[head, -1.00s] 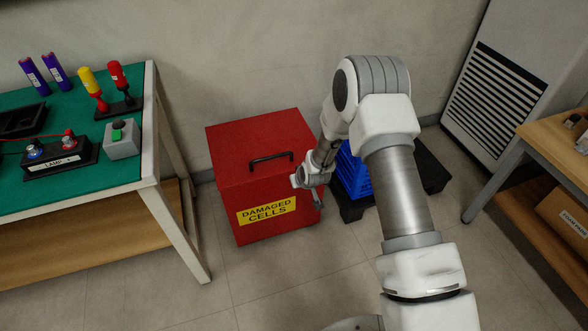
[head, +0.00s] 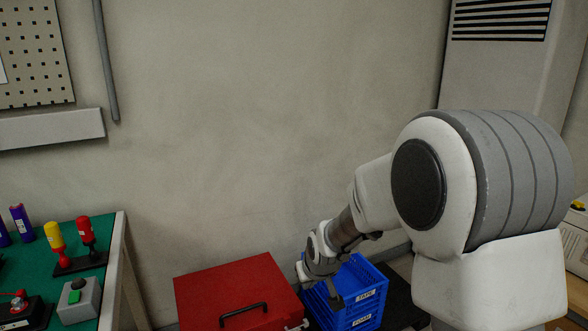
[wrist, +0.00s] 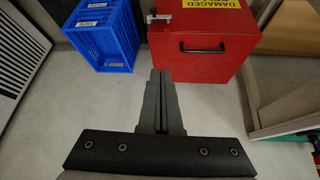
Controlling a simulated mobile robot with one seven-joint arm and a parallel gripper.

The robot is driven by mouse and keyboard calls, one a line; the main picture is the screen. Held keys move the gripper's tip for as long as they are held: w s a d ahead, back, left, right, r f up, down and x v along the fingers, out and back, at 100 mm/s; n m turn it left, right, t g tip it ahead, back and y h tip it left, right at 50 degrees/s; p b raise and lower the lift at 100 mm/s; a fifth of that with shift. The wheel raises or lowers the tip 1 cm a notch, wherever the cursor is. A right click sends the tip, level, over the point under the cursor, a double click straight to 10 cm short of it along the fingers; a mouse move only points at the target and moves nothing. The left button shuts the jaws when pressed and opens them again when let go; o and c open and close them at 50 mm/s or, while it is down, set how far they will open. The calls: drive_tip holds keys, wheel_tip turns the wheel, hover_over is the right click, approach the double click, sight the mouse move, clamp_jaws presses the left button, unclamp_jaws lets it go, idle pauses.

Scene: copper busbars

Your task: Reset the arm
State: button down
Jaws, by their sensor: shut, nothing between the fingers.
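My gripper (wrist: 161,100) is shut and empty in the wrist view, its two dark fingers together and pointing toward the floor in front of the red box. In the head view my arm reaches forward on the right, and its wrist end is beside the blue crate and the red box; the fingertips are hard to make out there. The red box (head: 235,286) has a closed lid with a black handle, and in the wrist view the box (wrist: 205,65) shows part of a yellow "DAMAGED" label.
A blue crate (head: 347,312) with labels stands right of the red box. A vented grey cabinet (head: 500,60) stands at the back right. Floor (wrist: 100,105) before the box is clear.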

drive_tip(key=s+d+r+m+h, duration=0.1)
drive_tip(key=s+d+r, duration=0.2)
drive_tip(key=s+r, duration=0.35)
drive_tip(key=s+d+r+m, duration=0.1)
drive_tip(key=s+d+r, duration=0.3)
drive_tip(key=s+r, duration=0.25)
drive_tip(key=s+d+r+m, duration=0.1)
drive_tip(key=s+d+r, duration=0.1)
drive_tip(key=s, duration=0.6)
drive_tip(key=s+d+r, duration=0.2)
drive_tip(key=s, duration=0.5)
wheel_tip(320, 180, up, 24)
drive_tip(key=p, duration=2.4)
drive_tip(key=shift+s+a+f, duration=0.25)
drive_tip(key=shift+s, duration=0.05)
drive_tip(key=shift+a, duration=0.15)
